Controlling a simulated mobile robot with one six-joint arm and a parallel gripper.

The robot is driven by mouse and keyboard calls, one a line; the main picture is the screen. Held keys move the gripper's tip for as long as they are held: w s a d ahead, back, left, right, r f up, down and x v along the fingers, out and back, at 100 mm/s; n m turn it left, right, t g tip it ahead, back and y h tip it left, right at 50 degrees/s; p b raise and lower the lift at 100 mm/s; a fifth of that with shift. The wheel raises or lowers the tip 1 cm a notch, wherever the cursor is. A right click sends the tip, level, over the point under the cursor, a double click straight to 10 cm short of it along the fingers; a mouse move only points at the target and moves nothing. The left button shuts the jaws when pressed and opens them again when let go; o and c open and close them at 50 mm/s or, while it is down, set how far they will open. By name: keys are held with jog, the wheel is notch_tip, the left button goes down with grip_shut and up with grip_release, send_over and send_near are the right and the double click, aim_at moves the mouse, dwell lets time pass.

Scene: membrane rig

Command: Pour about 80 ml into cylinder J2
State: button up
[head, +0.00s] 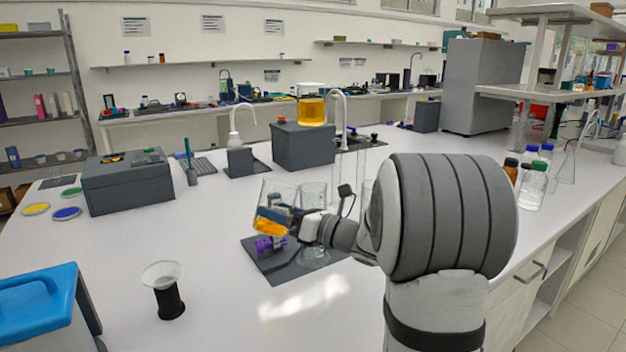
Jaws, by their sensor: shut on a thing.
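My gripper (297,222) is shut on a clear glass beaker (280,192) holding amber liquid. The beaker is tilted, and the liquid lies low in it. It is held above a dark base plate (262,262) with a purple fitting on it. A clear glass cylinder (313,192) stands upright just behind and beside my gripper, partly hidden by it. Another clear upright glass shape (366,190) shows farther right, mostly hidden by my arm. No J2 label is readable, so I cannot tell which cylinder is J2. I cannot see liquid crossing from the beaker.
A dark box (303,147) bearing a jar of amber liquid (312,108) stands behind. A grey box (128,184) is at left. A white funnel on a black stand (165,290) and a blue case (38,306) are in front. Capped bottles (533,185) stand at right.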

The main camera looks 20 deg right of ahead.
aim_at(297, 190)
jog(key=d+r+m+p, duration=0.1)
jog(key=w+r+m+t+p, duration=0.1)
jog(key=m, duration=0.1)
jog(key=shift+d+r+m+p, duration=0.1)
jog(key=shift+d+m+p, duration=0.2)
jog(key=shift+d+p, duration=0.1)
jog(key=shift+r+m+t+h+p, duration=0.15)
jog(key=shift+r+m+t+p, duration=0.25)
jog(key=shift+m+p, duration=0.45)
jog(key=shift+r+m+t+h+p, duration=0.15)
jog(key=shift+r+m+t+p, duration=0.25)
jog(key=shift+m, duration=0.75)
jog(key=shift+r+m+t+h+p, duration=0.4)
jog(key=shift+r+m+p, duration=0.25)
jog(key=shift+m+p, duration=0.35)
jog(key=shift+d+r+m+t+p, duration=0.1)
jog(key=shift+r+m+t+p, duration=0.35)
jog(key=shift+m, duration=0.75)
jog(key=shift+w+d+r+m+h+p, duration=0.2)
jog(key=shift+d+r+m+h+p, duration=0.3)
jog(key=shift+p, duration=0.55)
